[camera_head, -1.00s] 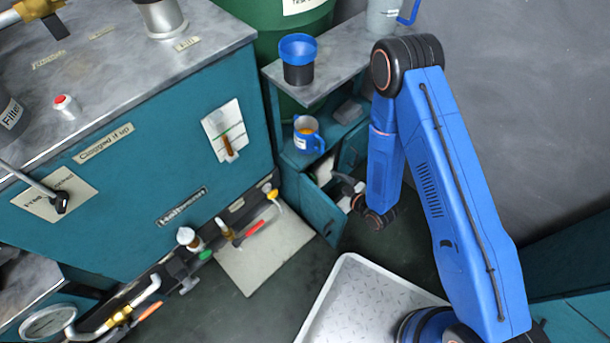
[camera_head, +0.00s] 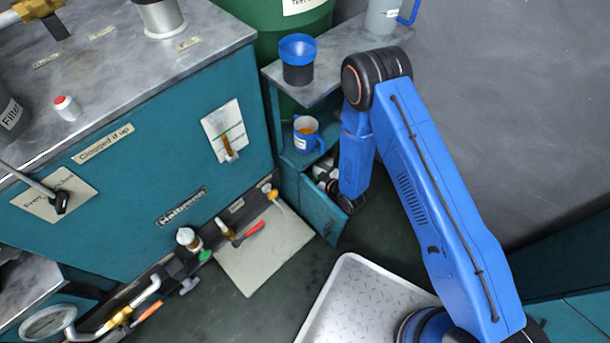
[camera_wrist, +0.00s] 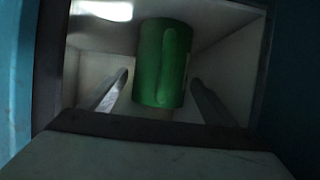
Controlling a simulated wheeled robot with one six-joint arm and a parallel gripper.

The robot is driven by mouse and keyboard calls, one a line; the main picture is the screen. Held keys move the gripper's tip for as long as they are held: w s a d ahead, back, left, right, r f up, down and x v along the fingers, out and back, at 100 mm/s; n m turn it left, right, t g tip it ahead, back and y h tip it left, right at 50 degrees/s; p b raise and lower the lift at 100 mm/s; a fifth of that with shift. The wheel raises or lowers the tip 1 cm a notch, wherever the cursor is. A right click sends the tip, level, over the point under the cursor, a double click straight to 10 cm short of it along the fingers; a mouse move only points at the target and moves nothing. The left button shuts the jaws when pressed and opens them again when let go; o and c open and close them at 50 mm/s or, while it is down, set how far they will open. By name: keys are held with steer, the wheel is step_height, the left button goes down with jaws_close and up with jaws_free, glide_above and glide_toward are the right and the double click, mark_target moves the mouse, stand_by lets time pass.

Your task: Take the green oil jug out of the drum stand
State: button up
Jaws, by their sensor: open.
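The green oil jug (camera_wrist: 172,62) is in the wrist view, inside a pale-walled compartment of the drum stand. My gripper (camera_wrist: 159,77) is open, with one finger on each side of the jug. Gaps show between the fingers and the jug, and it is not held. How deep the fingers reach along it I cannot tell. In the head view the drum stand (camera_head: 352,68) has a grey top and an open teal door (camera_head: 320,210). My arm reaches down to its lower compartment there, and the jug and my fingertips are hidden.
A blue-rimmed cup (camera_head: 298,60) stands on the stand's top, and a blue mug (camera_head: 306,135) on the shelf below. A dark ledge (camera_wrist: 150,128) crosses the front of the compartment. The teal cabinet (camera_head: 120,190) stands at left. A grey wall (camera_head: 500,110) is at right.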

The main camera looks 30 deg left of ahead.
steer(key=shift+w+a+f, duration=0.1)
steer(key=shift+a+f, duration=0.05)
steer(key=shift+a, duration=0.1)
steer(key=shift+c, duration=0.3)
steer(key=c, duration=1.2)
